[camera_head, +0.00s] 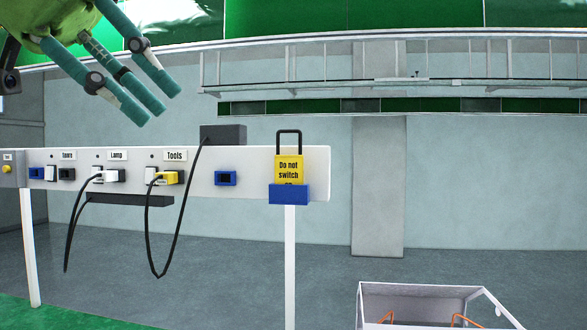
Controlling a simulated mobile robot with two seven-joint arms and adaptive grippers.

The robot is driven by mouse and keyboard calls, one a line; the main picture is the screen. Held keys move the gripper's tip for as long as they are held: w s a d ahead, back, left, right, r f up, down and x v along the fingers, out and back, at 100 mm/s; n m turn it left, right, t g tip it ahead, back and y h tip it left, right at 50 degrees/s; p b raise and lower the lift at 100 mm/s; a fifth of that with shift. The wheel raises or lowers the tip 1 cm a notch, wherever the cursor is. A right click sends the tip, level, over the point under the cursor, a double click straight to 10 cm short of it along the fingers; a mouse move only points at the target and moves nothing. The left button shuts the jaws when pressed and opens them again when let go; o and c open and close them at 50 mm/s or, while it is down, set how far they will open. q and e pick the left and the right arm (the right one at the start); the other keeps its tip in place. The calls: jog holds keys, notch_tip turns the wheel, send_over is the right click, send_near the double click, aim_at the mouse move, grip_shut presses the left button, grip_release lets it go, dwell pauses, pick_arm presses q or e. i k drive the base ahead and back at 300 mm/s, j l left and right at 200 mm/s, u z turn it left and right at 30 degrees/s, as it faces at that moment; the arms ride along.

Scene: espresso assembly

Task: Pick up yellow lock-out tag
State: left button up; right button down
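The yellow lock-out tag (289,169) reads "Do not switch" and has a dark shackle loop above it. It stands upright in a blue holder (289,195) at the right end of the white panel; the holder hides its lower part. My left gripper (146,112) is at the upper left, above the panel and well apart from the tag. Its teal fingers point down to the right, with a gap between them and nothing held. My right gripper is not in view.
The white panel (256,170) carries labelled sockets, a yellow plug (168,178), a white plug (108,176) and hanging black cables. A dark box (222,134) sits on its top edge. An open white crate (420,292) is at lower right. Space right of the tag is clear.

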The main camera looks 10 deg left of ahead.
aim_at(289, 169)
jog(key=i, duration=1.1)
